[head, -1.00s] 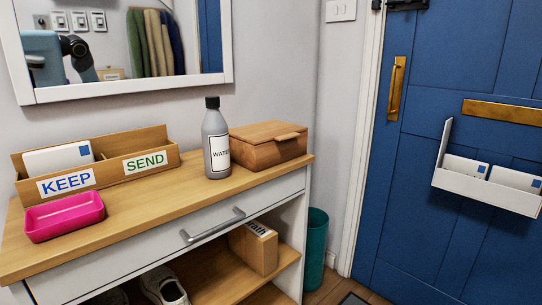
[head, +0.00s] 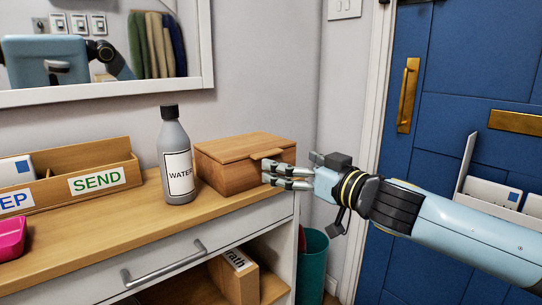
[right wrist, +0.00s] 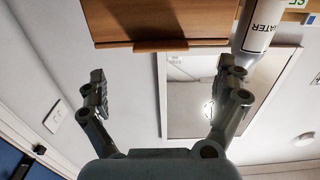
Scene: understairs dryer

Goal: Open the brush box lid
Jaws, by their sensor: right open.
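The brown wooden brush box (head: 222,174) sits at the right end of the wooden top, with its lid (head: 238,146) shut and a small tab (head: 266,154) jutting from the lid's front edge. My right gripper (head: 268,177) comes in from the right, its fingertips close to the front of the box, just below the tab. In the right wrist view the open fingers (right wrist: 162,70) are spread wide and empty, with the box (right wrist: 155,18) ahead at the top of the picture. Whether a finger touches the box cannot be told. My left gripper is not in view.
A grey water bottle (head: 177,160) stands close left of the box. A letter rack (head: 130,175) and a pink tray (head: 10,238) are farther left. The drawer handle (head: 165,264) projects below. A blue door (head: 455,75) is at right.

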